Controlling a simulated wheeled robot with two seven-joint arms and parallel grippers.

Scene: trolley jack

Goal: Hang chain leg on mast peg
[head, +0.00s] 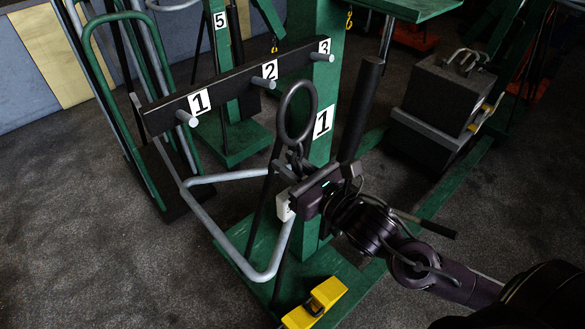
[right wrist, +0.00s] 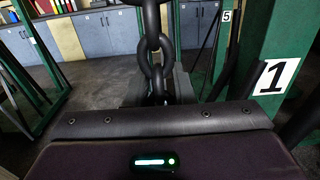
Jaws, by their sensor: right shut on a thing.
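My right gripper (head: 300,182) is shut on the chain leg, just below its large dark oval ring (head: 284,118). In the right wrist view dark chain links (right wrist: 152,60) rise from between the jaws. The peg bar (head: 225,90) on the green mast (head: 325,85) carries grey pegs 1 (head: 186,118), 2 (head: 264,84) and 3 (head: 324,56). No peg passes visibly through the ring. A pale tag (head: 285,206) shows below the gripper; the chain's lower part is mostly hidden. My left gripper is out of view.
A bent grey tube handle (head: 220,228) stands left of and below the gripper. A yellow block (head: 314,304) is on the green base. A dark tube (head: 362,110) rises right of the mast. A dark weight block (head: 450,95) stands at right. A green-framed hand truck (head: 110,105) is at left.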

